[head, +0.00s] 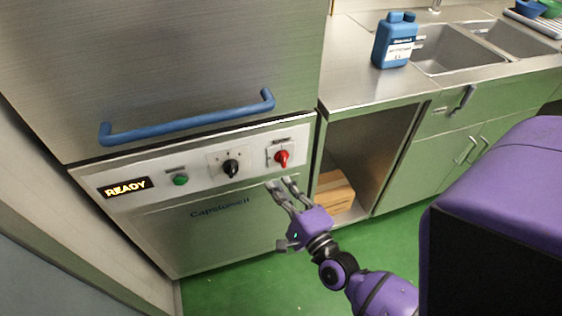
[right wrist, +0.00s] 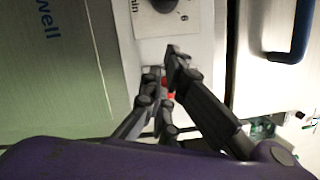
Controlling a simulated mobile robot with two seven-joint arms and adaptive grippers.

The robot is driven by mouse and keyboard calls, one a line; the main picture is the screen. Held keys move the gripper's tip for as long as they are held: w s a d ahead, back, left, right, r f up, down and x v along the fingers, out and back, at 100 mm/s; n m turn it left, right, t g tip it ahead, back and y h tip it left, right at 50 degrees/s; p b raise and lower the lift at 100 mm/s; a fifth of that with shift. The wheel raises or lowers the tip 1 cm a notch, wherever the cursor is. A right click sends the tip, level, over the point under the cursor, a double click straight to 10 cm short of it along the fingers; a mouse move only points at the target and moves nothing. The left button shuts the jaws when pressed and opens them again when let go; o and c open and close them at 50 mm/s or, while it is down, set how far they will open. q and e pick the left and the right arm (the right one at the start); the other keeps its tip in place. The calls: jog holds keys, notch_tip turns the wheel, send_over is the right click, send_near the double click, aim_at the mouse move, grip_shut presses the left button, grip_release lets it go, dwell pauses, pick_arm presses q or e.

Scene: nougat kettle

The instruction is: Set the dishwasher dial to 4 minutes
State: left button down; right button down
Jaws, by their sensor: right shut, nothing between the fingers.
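The dishwasher's front panel (head: 205,172) carries a black dial (head: 230,167) between a green button and a red switch. The setting its pointer shows is too small to tell. In the right wrist view the dial (right wrist: 163,4) is cut off at the top edge, with a "6" and "min" printed beside it. My right gripper (head: 281,184) is shut and empty, just below and in front of the red switch and to the right of the dial, apart from the dial. In the right wrist view its fingers (right wrist: 164,62) partly hide the red switch (right wrist: 169,88). My left gripper is not in view.
The red switch (head: 282,157) is close to my right fingers. The display (head: 126,187) reads READY beside the green button (head: 180,180). A blue handle (head: 190,122) juts out above the panel. An open cupboard with a cardboard box (head: 333,192) is at right. Green floor lies in front.

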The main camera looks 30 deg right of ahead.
aim_at(246, 160)
jog(key=w, duration=0.6)
jog(key=shift+d+r+p, duration=0.1)
jog(key=shift+r+p, duration=0.25)
jog(key=shift+w+a+r+p, duration=0.15)
jog(key=shift+a+p, duration=0.05)
jog(key=shift+a, duration=0.4)
jog(key=shift+w+a+r+p, duration=0.15)
jog(key=shift+a+r+p, duration=0.05)
jog(key=shift+a, duration=0.4)
jog(key=shift+w+a+r+p, duration=0.15)
jog(key=shift+a+p, duration=0.05)
jog(key=shift+a, duration=0.4)
